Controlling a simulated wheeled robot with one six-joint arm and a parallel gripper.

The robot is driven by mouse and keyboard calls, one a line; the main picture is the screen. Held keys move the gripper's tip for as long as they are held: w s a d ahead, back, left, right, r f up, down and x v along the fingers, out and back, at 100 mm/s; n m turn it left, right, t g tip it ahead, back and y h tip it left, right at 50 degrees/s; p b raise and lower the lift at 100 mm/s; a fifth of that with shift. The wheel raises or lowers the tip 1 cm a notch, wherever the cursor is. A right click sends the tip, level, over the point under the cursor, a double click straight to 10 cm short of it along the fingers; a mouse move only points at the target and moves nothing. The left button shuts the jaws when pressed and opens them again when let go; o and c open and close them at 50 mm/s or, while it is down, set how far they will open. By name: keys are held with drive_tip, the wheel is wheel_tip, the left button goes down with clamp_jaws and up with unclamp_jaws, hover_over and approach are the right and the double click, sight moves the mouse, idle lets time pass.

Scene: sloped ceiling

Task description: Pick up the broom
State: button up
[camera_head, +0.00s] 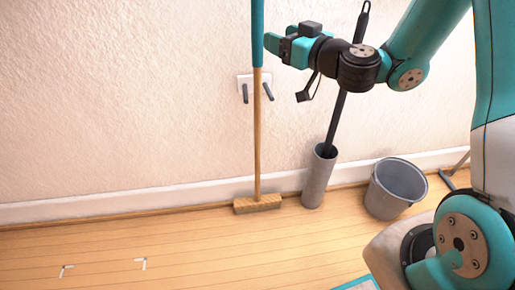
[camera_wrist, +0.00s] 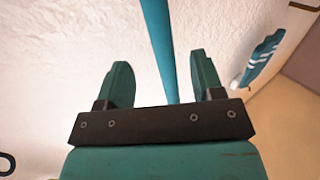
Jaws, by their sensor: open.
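The broom (camera_head: 257,130) stands upright against the wall, its wooden head on the floor and its upper handle teal. My gripper (camera_head: 268,42) is at the height of the teal part, its fingertips close to the handle. In the wrist view the blue-teal handle (camera_wrist: 159,45) runs between the two open fingers of my gripper (camera_wrist: 160,78), nearer the right finger. I cannot tell whether the handle is fully inside the jaws or just beyond the fingertips. The broom's top is out of view.
A wall holder (camera_head: 255,86) with two dark pegs is behind the handle. A grey cylinder (camera_head: 319,178) with a dark rod (camera_head: 344,100) in it stands to the right, beside a grey bucket (camera_head: 395,188). Floor at the left front is clear, with white corner marks (camera_head: 140,262).

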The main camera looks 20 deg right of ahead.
sight(252, 26)
drive_tip(key=p+x, duration=0.1)
drive_tip(key=x, duration=0.3)
drive_tip(key=shift+w+a+r+p, duration=0.1)
drive_tip(key=shift+w+a+p, duration=0.1)
drive_tip(key=shift+w+p, duration=0.2)
drive_tip(key=p+x, duration=0.3)
drive_tip(key=x, duration=0.1)
drive_tip(key=shift+w+a+r, duration=0.1)
drive_tip(key=shift+w+a, duration=0.15)
drive_tip(key=shift+w, duration=0.25)
drive_tip(key=c, duration=1)
